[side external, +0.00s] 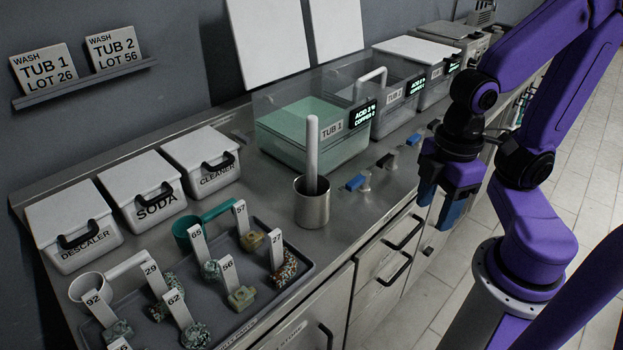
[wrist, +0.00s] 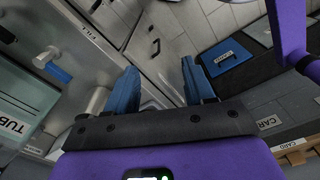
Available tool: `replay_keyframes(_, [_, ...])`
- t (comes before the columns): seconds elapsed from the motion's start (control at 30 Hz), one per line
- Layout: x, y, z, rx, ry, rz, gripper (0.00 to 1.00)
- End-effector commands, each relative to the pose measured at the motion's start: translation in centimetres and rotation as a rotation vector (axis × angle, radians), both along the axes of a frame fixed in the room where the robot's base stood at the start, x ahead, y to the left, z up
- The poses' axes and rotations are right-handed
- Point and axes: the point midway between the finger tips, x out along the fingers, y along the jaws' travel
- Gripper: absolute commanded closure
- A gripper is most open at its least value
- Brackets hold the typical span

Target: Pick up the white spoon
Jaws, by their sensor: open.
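A white scoop-like spoon (side external: 85,287) with a round cup and a pale handle lies at the left end of the grey tray in the side external view. A white upright handle (side external: 312,150) stands in a metal cup (side external: 312,207) at mid-counter; its lower end is hidden inside the cup. My gripper (side external: 438,203) is at the counter's front edge, right of the metal cup and far from the scoop. Its blue fingers are apart and empty, as the wrist view (wrist: 160,88) also shows. Neither white piece is recognisable in the wrist view.
The grey tray (side external: 305,268) holds several numbered stone samples and a teal scoop (side external: 200,228). White lidded boxes (side external: 153,205) line the back left. Clear tubs (side external: 315,140) stand at the back. Small blue-handled taps (side external: 357,183) sit near the front edge.

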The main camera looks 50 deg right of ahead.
Motion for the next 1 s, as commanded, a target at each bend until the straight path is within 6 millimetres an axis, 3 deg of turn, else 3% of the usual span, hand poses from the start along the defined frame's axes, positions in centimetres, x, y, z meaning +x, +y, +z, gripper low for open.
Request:
replay_keyframes(0.17, [-0.1,1.2,-0.1,0.057,0.007,-0.002,0.47])
replay_keyframes(0.37, [0.6,6.9,0.6,0.346,-0.006,-0.047,0.47])
replay_keyframes(0.5, [2.9,10.9,2.3,0.572,-0.085,-0.128,0.47])
replay_keyframes(0.63, [6.2,12.9,4.1,0.732,-0.210,-0.241,0.47])
replay_keyframes(0.8, [11.5,12.6,6.3,0.849,-0.434,-0.425,0.47])
replay_keyframes(1.0, [16.8,8.7,8.0,0.829,-0.726,-0.652,0.47])
